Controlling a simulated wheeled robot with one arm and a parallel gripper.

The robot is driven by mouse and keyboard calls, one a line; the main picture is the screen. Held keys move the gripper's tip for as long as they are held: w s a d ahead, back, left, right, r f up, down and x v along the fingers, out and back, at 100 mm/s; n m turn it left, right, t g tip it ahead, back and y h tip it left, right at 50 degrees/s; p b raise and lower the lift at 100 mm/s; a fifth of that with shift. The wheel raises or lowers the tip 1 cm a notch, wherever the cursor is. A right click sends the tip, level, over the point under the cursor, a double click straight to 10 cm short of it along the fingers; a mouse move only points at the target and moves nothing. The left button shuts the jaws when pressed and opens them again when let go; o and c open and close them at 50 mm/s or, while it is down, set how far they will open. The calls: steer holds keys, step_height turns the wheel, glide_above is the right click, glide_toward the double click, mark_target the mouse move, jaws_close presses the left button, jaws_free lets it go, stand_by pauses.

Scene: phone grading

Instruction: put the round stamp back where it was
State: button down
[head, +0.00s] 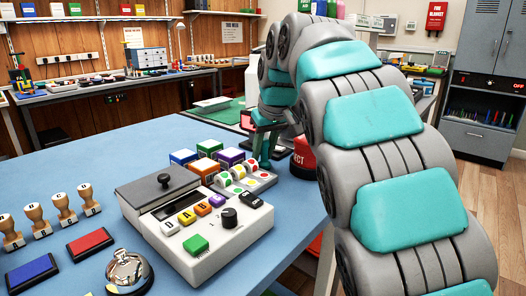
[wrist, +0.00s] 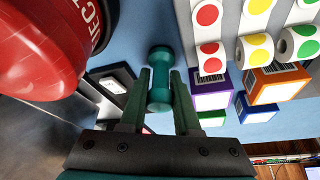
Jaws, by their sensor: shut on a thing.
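The round stamp (wrist: 158,75) is a dark green piece with a narrow waist and rounded ends. In the wrist view it sits between the two fingers of my gripper (wrist: 160,88), which is shut on it. The blue tabletop lies behind it; I cannot tell how high it is held. In the head view my gripper (head: 264,143) is over the right side of the blue table (head: 110,165), behind the label rolls and left of the red REJECT piece. The stamp cannot be made out clearly there.
A red REJECT piece (head: 303,158) stands close to my gripper; it also shows in the wrist view (wrist: 62,45). Label rolls (head: 243,177) and coloured boxes (head: 207,149) are near. A grey-white keyed device (head: 240,238) stands in front. Wooden stamps (head: 38,219) stand at left.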

steer(key=shift+f, duration=0.15)
steer(key=c, duration=0.6)
jaws_free()
steer(key=p+v, duration=0.1)
steer(key=v, duration=1.1)
steer(key=shift+r+p, duration=0.25)
steer(key=shift+p, duration=0.1)
